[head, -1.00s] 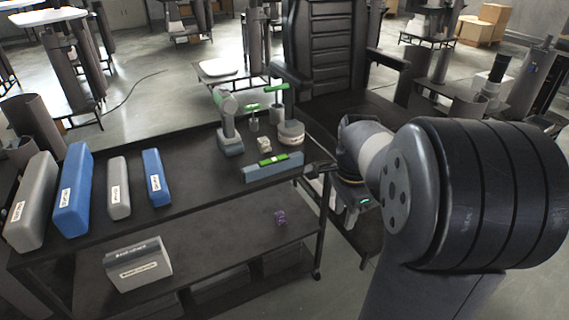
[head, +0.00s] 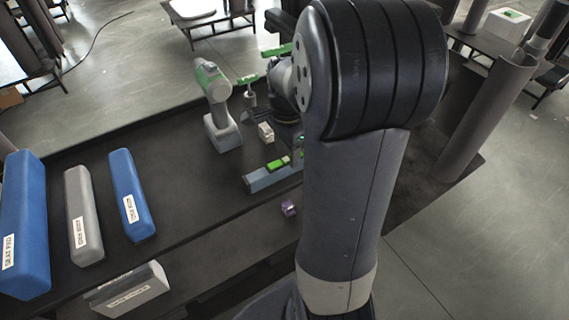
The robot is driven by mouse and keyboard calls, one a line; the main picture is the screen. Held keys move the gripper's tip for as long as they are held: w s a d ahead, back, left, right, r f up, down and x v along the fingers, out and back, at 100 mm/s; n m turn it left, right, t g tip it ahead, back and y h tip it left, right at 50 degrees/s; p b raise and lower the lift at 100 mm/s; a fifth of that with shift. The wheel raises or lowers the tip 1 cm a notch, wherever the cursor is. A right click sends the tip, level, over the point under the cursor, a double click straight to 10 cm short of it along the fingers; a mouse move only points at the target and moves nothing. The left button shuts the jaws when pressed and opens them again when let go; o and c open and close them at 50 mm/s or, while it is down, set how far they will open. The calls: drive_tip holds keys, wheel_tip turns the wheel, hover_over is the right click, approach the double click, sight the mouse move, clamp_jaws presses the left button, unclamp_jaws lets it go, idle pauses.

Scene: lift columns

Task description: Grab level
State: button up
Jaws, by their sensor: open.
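The level (head: 268,175) is a blue-grey bar with a bright green middle, lying near the front edge of the black cart's top shelf. Its right end runs up to my arm in the picture. My gripper (head: 299,150) shows only as a sliver with a small green light, just above and beside the level's right end. The rest of it is hidden behind my arm. It is open, and the level rests on the shelf. I cannot tell whether the fingers touch it.
A green-grey drill (head: 216,105) stands behind the level, with a small pale block (head: 265,132) between. Blue (head: 132,194) and grey (head: 84,215) padded bars lie at the left. The shelf's middle is clear.

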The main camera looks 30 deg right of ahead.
sight(286, 160)
drive_tip(key=shift+w+f, duration=0.1)
drive_tip(key=shift+f, duration=2.6)
drive_tip(key=shift+c, duration=0.4)
clamp_jaws()
